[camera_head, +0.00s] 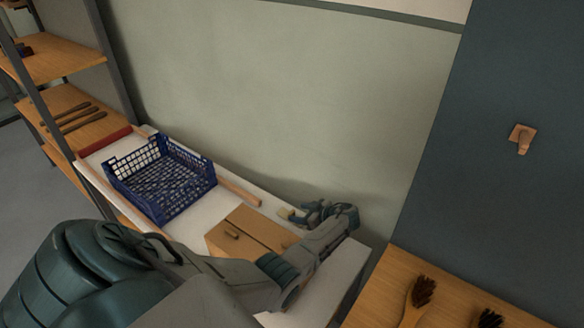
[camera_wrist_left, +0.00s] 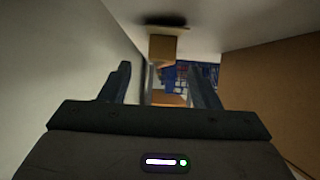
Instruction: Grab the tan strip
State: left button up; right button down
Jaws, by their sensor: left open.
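A small tan piece, which looks like the tan strip (camera_head: 285,212), stands on the white worktop near the wall in the head view. In the left wrist view a tan block (camera_wrist_left: 162,48), seemingly the same piece, is ahead of the fingers, with a dark shadow at its base. My left gripper (camera_head: 300,213) is open close beside it, its fingers spread in the wrist view (camera_wrist_left: 160,75). I cannot tell whether the piece is between the fingertips; nothing is gripped. My right gripper is not in view.
A wooden drawer box (camera_head: 250,228) with knobs stands close to my left arm. A blue crate (camera_head: 160,180) sits further left on the white worktop, with a wooden bar (camera_head: 240,192) beside it. Brushes (camera_head: 420,293) lie on a wooden bench at lower right. The wall rises behind.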

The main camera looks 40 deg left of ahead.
aim_at(292, 213)
pick_arm(q)
jog(key=shift+x, duration=1.25)
jog(key=shift+s+a+f, duration=0.1)
jog(key=shift+a+f, duration=0.15)
jog(key=c, duration=1)
jog(key=shift+c, duration=0.2)
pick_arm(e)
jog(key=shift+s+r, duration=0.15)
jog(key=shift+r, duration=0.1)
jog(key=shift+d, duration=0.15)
